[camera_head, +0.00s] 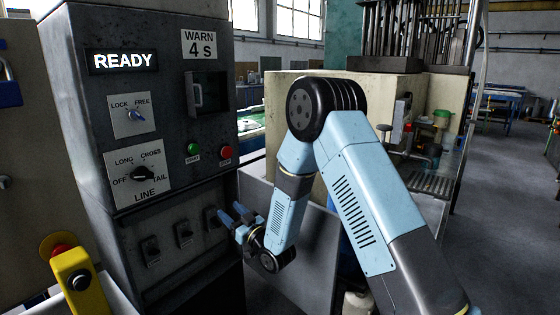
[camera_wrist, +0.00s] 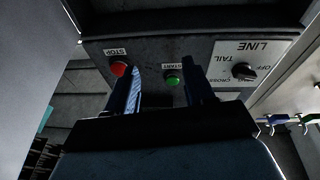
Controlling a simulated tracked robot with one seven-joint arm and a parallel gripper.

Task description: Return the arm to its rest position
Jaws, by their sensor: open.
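My arm (camera_head: 350,190) is light blue with black joints and is bent in front of the grey control cabinet (camera_head: 150,60). My gripper (camera_head: 232,214) is low by the cabinet front, below the green START button (camera_head: 193,149) and the red STOP button (camera_head: 225,152). Its two blue fingers are apart with nothing between them. In the wrist view my gripper (camera_wrist: 165,82) points toward the panel, which appears upside down. The STOP button (camera_wrist: 118,68) and START button (camera_wrist: 173,80) show beyond the fingers. Whether the fingers touch the cabinet is unclear.
The display (camera_head: 122,60) reads READY. The LINE knob (camera_head: 143,173) and LOCK/FREE knob (camera_head: 135,115) are on the left of the panel. Small switches (camera_head: 184,233) sit low on the cabinet. A yellow box with a red button (camera_head: 75,275) is at lower left. A cream machine (camera_head: 440,110) stands behind my arm.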

